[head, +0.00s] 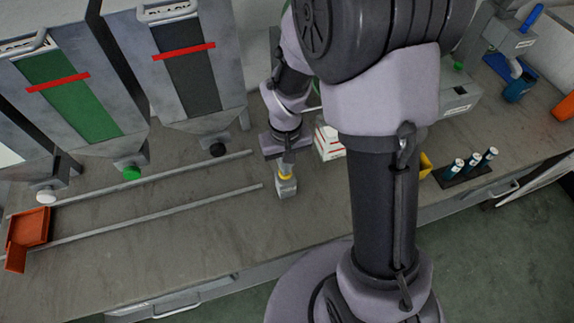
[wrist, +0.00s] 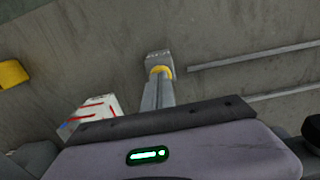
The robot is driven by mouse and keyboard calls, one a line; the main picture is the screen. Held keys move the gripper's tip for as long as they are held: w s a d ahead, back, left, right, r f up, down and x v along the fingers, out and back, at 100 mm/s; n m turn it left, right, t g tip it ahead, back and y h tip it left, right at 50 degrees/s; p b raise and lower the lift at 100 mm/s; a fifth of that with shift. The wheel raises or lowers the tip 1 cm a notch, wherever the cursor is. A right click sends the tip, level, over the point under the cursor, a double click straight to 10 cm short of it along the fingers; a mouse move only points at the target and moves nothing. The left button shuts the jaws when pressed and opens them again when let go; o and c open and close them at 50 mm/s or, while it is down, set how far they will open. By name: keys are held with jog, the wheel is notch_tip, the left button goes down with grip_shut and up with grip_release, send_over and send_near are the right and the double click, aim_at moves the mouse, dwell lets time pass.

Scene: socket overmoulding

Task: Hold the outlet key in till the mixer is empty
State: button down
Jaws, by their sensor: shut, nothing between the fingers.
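My gripper (head: 286,173) is shut and points down onto a small grey block (head: 286,190) with a yellow ring on top, which looks like the outlet key. In the wrist view the closed fingers (wrist: 159,80) reach the yellow ring (wrist: 160,70) on the grey block (wrist: 158,57). The fingertips hide the middle of the ring, so I cannot tell how far it is pressed. A grey machine (head: 510,42) with a blue lever, possibly the mixer, stands at the upper right. A blue jug (head: 518,88) is below it. The mixer's contents are not visible.
Hoppers with green (head: 70,95) and dark (head: 188,80) windows stand at the left above two rails (head: 150,215). An orange tray (head: 28,230) sits at the rails' left end. Red-striped white boxes (head: 328,143) and a vial rack (head: 468,172) are to my gripper's right.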

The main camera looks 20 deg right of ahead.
notch_tip(320, 180, up, 12)
jog(key=p, duration=0.3)
dwell(1.3)
